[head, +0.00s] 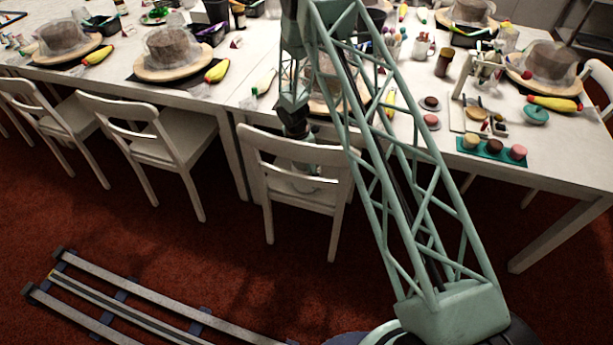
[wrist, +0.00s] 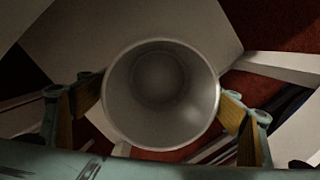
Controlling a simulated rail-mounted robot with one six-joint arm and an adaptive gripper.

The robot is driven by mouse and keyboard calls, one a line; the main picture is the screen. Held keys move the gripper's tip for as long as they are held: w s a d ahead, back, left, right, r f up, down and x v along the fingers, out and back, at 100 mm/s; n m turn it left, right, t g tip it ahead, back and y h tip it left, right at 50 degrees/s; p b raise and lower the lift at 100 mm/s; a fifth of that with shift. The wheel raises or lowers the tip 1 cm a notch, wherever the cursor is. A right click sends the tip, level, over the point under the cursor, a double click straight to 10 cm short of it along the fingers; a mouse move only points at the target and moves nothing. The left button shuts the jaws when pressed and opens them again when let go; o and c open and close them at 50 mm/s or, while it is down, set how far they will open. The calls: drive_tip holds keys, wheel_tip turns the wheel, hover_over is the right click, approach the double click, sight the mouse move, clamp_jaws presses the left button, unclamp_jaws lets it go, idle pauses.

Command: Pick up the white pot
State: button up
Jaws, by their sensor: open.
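A white pot (wrist: 160,80) fills the middle of the wrist view as a round, empty opening, with its inner wall and bottom showing. My gripper (wrist: 160,108) is open, with one finger on the left and one on the right of the pot. The pads are close to its sides; I cannot tell whether they touch. In the head view my arm reaches down in front of the table, and the gripper end is largely hidden behind a chair back. I cannot make out this pot there.
A white chair (head: 292,155) stands where my arm comes down.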

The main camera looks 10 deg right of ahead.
drive_tip(key=c, duration=1.3)
drive_tip(key=shift+r, duration=0.1)
